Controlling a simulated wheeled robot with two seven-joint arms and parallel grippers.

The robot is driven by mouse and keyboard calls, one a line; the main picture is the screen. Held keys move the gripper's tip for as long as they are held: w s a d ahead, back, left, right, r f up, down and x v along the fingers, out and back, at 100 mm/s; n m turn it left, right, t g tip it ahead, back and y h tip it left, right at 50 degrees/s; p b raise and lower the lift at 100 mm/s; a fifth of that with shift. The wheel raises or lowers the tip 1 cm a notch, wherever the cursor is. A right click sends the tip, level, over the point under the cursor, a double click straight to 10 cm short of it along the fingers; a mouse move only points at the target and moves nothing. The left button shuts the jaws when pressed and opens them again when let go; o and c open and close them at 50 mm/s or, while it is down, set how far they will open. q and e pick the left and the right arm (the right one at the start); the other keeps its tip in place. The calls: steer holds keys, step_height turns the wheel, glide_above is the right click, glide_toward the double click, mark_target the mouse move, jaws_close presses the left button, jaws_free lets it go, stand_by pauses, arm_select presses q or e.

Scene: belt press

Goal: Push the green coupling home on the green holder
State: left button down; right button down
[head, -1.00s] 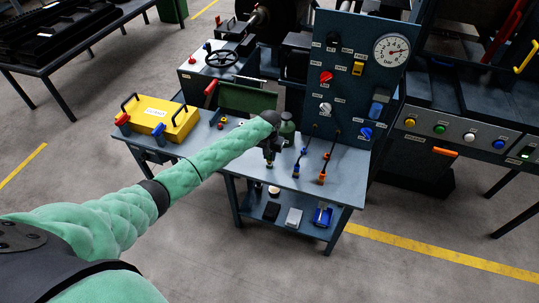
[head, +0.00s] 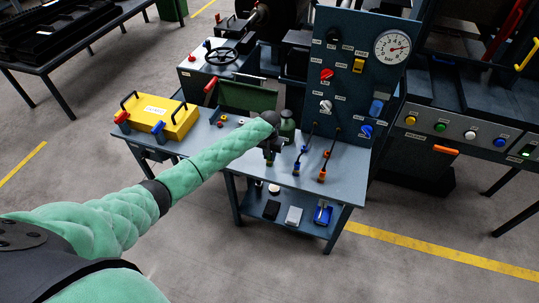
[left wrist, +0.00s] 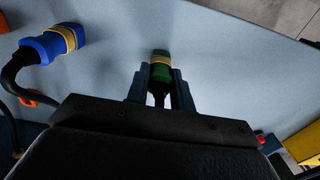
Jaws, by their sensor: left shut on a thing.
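The green coupling (left wrist: 160,68), with a yellowish band, is between the fingers of my left gripper (left wrist: 159,88) in the left wrist view. The gripper is shut on it. A dark hose or stem shows below the coupling between the fingers. In the head view my left gripper (head: 270,157) points down over the front part of the bench top (head: 345,185). The coupling is largely hidden there. I cannot make out the green holder, or whether the coupling touches it. My right gripper is in neither view.
Blue (head: 296,167) and orange (head: 322,173) couplings with dark hoses stand right of my gripper. A blue control panel (head: 345,75) with a gauge rises behind. A yellow case (head: 165,122) is at the left. A lower shelf (head: 255,210) holds small items.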

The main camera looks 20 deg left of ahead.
arm_select(q)
steer(key=c, duration=1.1)
jaws_free()
steer(key=shift+r, duration=0.1)
steer(key=shift+r+p, duration=1.2)
steer(key=shift+p, duration=0.1)
steer(key=shift+r+p, duration=0.55)
steer(key=shift+r, duration=1.6)
steer(key=shift+s, duration=0.1)
